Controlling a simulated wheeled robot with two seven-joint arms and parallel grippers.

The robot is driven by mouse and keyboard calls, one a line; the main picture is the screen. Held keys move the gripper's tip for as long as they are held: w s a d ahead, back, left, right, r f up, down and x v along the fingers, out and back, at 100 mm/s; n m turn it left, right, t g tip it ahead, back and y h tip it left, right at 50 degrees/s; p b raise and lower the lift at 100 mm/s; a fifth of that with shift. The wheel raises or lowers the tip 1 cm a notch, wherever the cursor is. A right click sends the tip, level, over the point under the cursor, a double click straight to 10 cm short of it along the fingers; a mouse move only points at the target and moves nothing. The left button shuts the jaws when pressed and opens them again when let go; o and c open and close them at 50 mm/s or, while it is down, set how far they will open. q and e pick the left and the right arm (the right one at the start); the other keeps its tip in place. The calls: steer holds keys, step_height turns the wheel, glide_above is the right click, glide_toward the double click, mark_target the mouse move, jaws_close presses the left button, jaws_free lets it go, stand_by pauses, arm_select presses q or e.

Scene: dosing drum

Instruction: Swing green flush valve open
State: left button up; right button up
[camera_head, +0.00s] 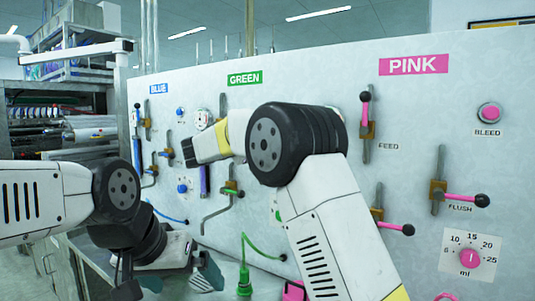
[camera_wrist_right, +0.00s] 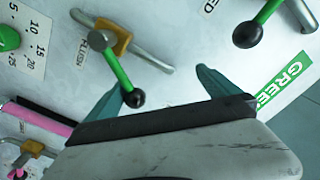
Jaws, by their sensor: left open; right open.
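The green flush valve shows in the right wrist view. Its brass body (camera_wrist_right: 122,36) sits on a grey pipe by the FLUSH label, and its green lever (camera_wrist_right: 117,70) ends in a black ball knob (camera_wrist_right: 133,98). The lever stands at an angle to the pipe. My right gripper (camera_wrist_right: 160,78) is open; the knob shows near its left finger, and I cannot tell whether they touch. In the head view my right arm hides this valve and its own gripper. My left gripper (camera_head: 190,270) is open and low, in front of the panel.
A second green-handled lever with a black knob (camera_wrist_right: 247,35) is near the right finger. The GREEN sign (camera_head: 245,78) tops this section; another green lever (camera_head: 232,190) is lower. Pink valves are right, with the pink flush lever (camera_head: 460,198). A green hose (camera_head: 262,250) hangs below.

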steer(key=shift+w+a+r, duration=0.1)
steer(key=shift+w+a, duration=0.3)
steer(key=shift+a, duration=0.2)
steer(key=shift+w+a, duration=0.4)
steer(key=shift+a, duration=0.3)
steer(key=shift+w+a+r, duration=0.2)
steer(key=shift+w+a, duration=0.05)
steer(key=shift+a, duration=0.1)
steer(key=shift+f, duration=0.1)
steer(key=shift+s+d+f, duration=0.2)
steer(key=shift+d+f, duration=0.15)
steer(key=shift+f, duration=0.05)
